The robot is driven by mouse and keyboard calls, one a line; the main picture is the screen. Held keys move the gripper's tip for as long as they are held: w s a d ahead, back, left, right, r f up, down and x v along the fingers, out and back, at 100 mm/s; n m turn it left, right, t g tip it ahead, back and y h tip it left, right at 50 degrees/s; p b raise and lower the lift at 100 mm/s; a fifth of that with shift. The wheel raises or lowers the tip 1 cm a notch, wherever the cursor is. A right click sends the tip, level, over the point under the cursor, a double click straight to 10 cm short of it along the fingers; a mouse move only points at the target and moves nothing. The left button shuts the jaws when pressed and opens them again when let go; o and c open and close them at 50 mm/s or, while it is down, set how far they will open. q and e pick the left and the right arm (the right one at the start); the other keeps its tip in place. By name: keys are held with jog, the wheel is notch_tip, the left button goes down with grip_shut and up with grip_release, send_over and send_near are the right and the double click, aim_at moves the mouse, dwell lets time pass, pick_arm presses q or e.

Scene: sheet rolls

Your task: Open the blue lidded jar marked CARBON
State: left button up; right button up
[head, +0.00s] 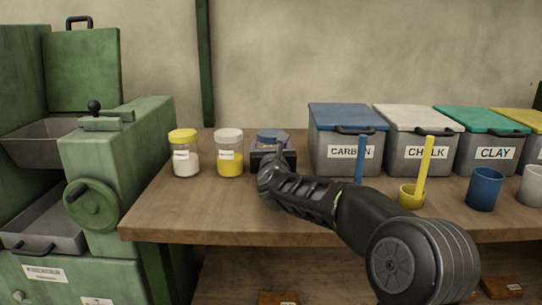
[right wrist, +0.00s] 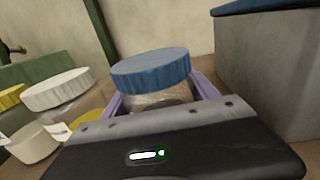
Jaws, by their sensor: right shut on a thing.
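The blue-lidded jar (head: 266,136) stands on the wooden bench at the right end of a row of jars. Its blue lid sits on top, and its clear body shows below the lid in the right wrist view (right wrist: 152,72). My right gripper (head: 270,152) is at this jar, with its purple fingers on both sides of the glass body, shut on it below the lid. The front of the jar and any label are hidden behind the gripper. My left gripper is not in view.
A white-lidded jar (head: 229,154) and a yellow-lidded jar (head: 184,155) stand left of it. A grey bin (head: 335,160) with a blue lid, labelled CARBON, stands close on the right. A green machine (head: 110,160) borders the left.

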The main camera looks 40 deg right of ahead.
jog(key=c, duration=1.1)
jog(key=shift+r, duration=0.1)
notch_tip(320, 180, up, 10)
jog(key=p, duration=0.4)
jog(key=shift+p, duration=0.35)
jog(key=o, duration=1.1)
jog(key=shift+c, duration=0.2)
grip_shut()
